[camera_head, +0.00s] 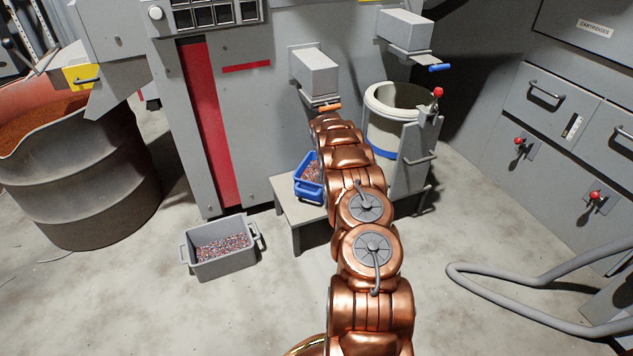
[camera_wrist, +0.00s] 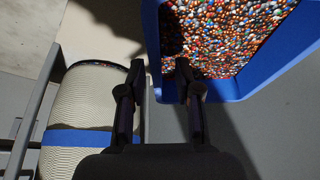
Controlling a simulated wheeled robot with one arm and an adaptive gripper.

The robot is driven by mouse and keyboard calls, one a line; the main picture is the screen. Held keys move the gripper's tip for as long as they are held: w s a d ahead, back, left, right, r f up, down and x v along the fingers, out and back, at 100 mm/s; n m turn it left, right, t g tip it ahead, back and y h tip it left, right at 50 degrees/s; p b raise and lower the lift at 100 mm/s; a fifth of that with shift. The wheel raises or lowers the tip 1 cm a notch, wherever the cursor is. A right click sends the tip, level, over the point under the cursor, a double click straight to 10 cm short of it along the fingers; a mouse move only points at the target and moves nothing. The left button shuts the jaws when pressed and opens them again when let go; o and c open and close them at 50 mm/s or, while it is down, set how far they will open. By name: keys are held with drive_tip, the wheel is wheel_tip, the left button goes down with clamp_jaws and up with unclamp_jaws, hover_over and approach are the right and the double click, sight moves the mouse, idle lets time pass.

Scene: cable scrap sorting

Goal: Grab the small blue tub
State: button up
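The small blue tub (camera_head: 308,190) stands on a low grey bench in the head view, filled with multicoloured granules. My arm covers its right part. In the wrist view the tub (camera_wrist: 268,65) fills the upper right, seen from above. My gripper (camera_wrist: 161,70) is open, its two fingers apart. The left finger is outside the tub's left wall and the right finger overlaps the tub's near left corner. The wall shows between the fingertips; I cannot tell whether they touch it. My gripper is hidden behind my arm in the head view.
A pale round bin with a blue band (camera_head: 392,105) stands right of the tub, also in the wrist view (camera_wrist: 90,110). A grey tub of granules (camera_head: 222,262) is on the floor. Dispensers (camera_head: 314,72) overhang the bench. A hose (camera_head: 520,285) lies right; floor at lower left is clear.

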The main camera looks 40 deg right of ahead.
drive_tip(key=shift+b+x, duration=1.35)
drive_tip(key=shift+x, duration=2.2)
drive_tip(key=shift+s+d, duration=0.1)
drive_tip(key=shift+s, duration=0.05)
drive_tip(key=shift+c, duration=0.4)
clamp_jaws()
drive_tip(key=shift+r, duration=0.1)
